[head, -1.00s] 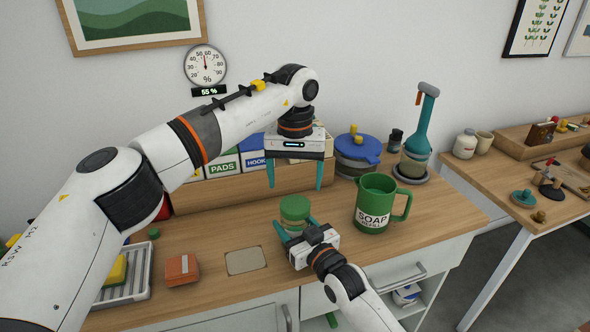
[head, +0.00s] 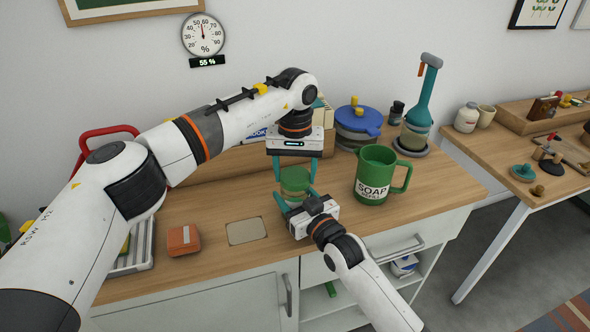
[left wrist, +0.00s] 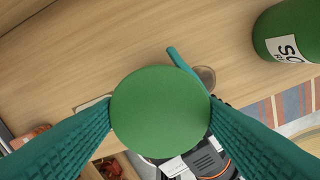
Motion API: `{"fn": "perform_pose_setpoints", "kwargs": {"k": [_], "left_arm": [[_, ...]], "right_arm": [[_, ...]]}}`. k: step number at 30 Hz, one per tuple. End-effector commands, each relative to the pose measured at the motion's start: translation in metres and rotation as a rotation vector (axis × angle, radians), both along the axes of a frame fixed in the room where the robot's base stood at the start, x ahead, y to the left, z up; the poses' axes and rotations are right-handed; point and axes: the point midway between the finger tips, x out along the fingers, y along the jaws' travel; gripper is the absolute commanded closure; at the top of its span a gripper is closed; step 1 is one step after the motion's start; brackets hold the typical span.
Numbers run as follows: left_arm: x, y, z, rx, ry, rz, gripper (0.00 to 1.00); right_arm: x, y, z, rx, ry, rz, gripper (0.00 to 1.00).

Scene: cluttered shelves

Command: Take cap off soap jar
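The soap jar (head: 292,199) stands on the wooden counter with a round green cap (head: 294,180) on top; its body is mostly hidden. My left gripper (head: 295,178) points straight down over it, one finger on each side of the cap. In the left wrist view the cap (left wrist: 160,110) fills the gap between the ribbed teal fingers, which appear to touch its edges. My right gripper (head: 296,196) reaches in from the front right, its fingers around the jar body below the cap. It appears shut on the jar, though the contact is partly hidden.
A green soap refill mug (head: 371,178) stands close on the right. Behind are a blue-lidded jar (head: 357,125) and a teal bottle (head: 423,105). A beige mat (head: 246,231) and an orange-red box (head: 183,240) lie to the left. The counter's front edge is near.

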Motion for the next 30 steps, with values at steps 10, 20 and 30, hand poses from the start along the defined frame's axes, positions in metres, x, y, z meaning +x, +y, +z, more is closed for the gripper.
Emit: {"fn": "perform_pose_setpoints", "kwargs": {"k": [10,20,30], "left_arm": [[0.0004,0.0004,0.0007,0.001,-0.001,0.162,0.66],[0.0002,0.0003,0.0011,0.001,-0.001,0.884,0.66],[0.0006,0.0001,0.0017,-0.001,-0.002,1.643,0.66]], "right_arm": [[-0.0001,-0.0003,-0.0013,-0.002,0.003,-0.001,1.00],[0.0000,-0.0004,-0.0014,-0.002,0.003,-0.001,1.00],[0.0000,-0.0004,-0.0015,-0.002,0.003,-0.001,1.00]]}}
